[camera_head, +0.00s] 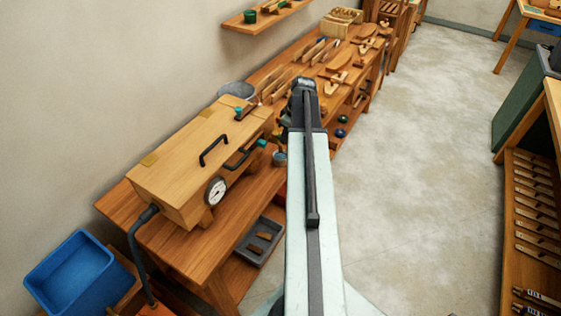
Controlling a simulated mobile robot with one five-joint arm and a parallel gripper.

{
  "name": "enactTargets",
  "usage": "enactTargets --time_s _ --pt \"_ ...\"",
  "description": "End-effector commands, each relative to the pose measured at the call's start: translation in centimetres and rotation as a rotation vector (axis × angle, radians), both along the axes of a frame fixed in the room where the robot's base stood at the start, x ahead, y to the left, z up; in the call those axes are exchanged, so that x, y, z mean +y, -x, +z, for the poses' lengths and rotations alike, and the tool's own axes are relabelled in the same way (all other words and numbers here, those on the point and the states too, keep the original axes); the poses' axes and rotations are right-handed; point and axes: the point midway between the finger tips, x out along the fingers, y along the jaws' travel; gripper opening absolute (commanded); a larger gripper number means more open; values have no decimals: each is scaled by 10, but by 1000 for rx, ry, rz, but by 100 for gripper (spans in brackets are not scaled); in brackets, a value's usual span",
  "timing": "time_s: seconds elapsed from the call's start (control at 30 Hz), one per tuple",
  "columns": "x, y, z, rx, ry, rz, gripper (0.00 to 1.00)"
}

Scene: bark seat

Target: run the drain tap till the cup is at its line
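A long wooden box (195,150) with black handles and a round white gauge (215,191) lies on the workbench. A small teal tap handle (262,143) shows at the box's right end. A small blue-grey cup (280,158) stands below and to the right of it, partly hidden by my arm. Its line and the liquid level are too small to see. My gripper (287,125) is at the far end of my arm, just beyond the cup in the picture. Its fingers are mostly hidden, and I cannot see whether they touch anything.
A grey bucket (238,91) stands behind the box. Wooden tools (335,80) cover the far bench. A dark hose (137,250) runs down from the box, near a blue bin (75,278). A grey tray (260,241) lies on the lower shelf.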

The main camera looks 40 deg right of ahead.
Motion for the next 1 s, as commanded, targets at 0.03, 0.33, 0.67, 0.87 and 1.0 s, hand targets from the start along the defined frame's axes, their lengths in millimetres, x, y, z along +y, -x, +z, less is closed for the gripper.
enactTargets --time_s 0.03,0.33,0.67,0.87,1.0 --pt "0 0 0 0 0 0 0" --pt "-11 -6 0 -1 -2 172 0" --pt "-16 -7 0 -1 -1 352 0" --pt "-16 -7 0 -1 -1 350 0" --pt "-16 -6 0 -1 -1 349 0"
